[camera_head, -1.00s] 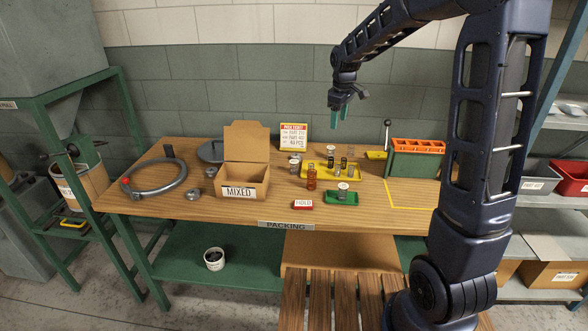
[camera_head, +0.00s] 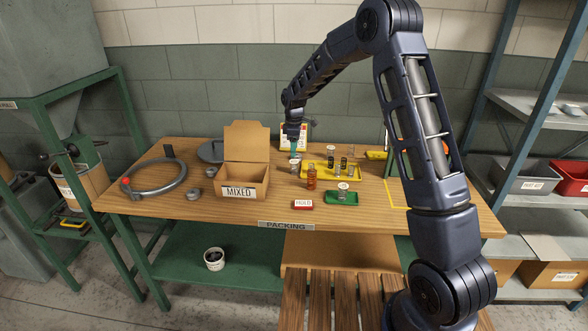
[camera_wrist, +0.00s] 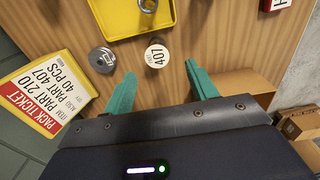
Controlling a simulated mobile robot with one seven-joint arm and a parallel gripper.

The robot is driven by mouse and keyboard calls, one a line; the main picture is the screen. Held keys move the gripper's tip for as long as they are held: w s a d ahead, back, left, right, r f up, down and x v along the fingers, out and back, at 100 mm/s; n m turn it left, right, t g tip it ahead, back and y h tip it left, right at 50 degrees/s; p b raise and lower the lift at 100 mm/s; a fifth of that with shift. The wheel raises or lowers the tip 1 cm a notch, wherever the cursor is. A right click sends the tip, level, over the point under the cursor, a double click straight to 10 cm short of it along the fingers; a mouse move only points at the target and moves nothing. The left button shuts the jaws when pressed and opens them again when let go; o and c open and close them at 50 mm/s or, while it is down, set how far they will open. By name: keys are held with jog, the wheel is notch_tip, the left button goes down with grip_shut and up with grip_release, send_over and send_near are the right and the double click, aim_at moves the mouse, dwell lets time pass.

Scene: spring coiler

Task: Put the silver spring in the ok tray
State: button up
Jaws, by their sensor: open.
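A round white top marked 407 (camera_wrist: 157,54) lies just beyond and between the fingertips. A silver coil-like piece (camera_wrist: 102,60) stands left of it. In the head view silver pieces (camera_head: 295,168) stand left of the yellow tray. The yellow tray (camera_head: 310,176) holds several springs. A green tray (camera_head: 352,199) in front holds a white-topped piece. I cannot read an OK label on either tray.
A copper spring (camera_head: 311,178) stands before the yellow tray. A red HOLD block (camera_head: 302,204) lies near the bench front. The MIXED box (camera_head: 240,191) stands left, the pack ticket (camera_wrist: 42,92) close by the gripper. The bench front is mostly clear.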

aim_at(294, 161)
notch_tip(294, 161, down, 4)
jog(key=shift+f, duration=0.25)
jog(key=shift+w+f, duration=0.15)
jog(key=shift+f, duration=1.2)
jog(key=shift+w+f, duration=0.1)
jog(key=shift+f, duration=1.2)
jog(key=c, duration=1.2)
jog(key=shift+r, duration=0.15)
